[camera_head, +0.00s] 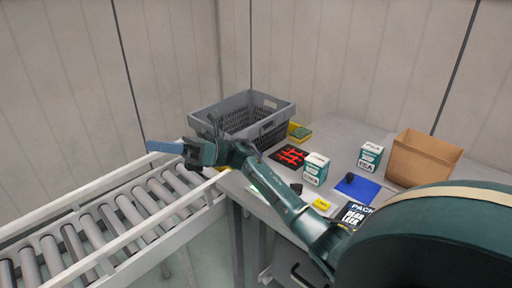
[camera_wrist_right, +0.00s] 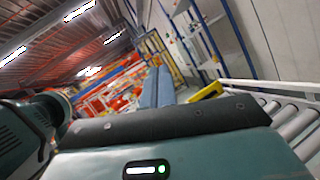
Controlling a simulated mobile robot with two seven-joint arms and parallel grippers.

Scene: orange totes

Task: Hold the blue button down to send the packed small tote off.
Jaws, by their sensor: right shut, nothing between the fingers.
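My right arm reaches across the table from the right in the camera_head view. Its gripper (camera_head: 152,146) is shut and empty, with its blue fingers pointing left over the far edge of the roller conveyor (camera_head: 92,220). The shut blue fingers also show in the right wrist view (camera_wrist_right: 157,88). I cannot make out a blue button in either view; the gripper and forearm hide part of the scene. No small tote shows on the visible rollers. My left gripper is not in view.
A grey crate (camera_head: 272,98) stands at the table's back left, behind my forearm. A brown paper bag (camera_head: 423,158), small boxes (camera_head: 370,157) and a blue mat (camera_head: 366,190) lie to the right. In the wrist view, a yellow part (camera_wrist_right: 206,92) is beside the conveyor.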

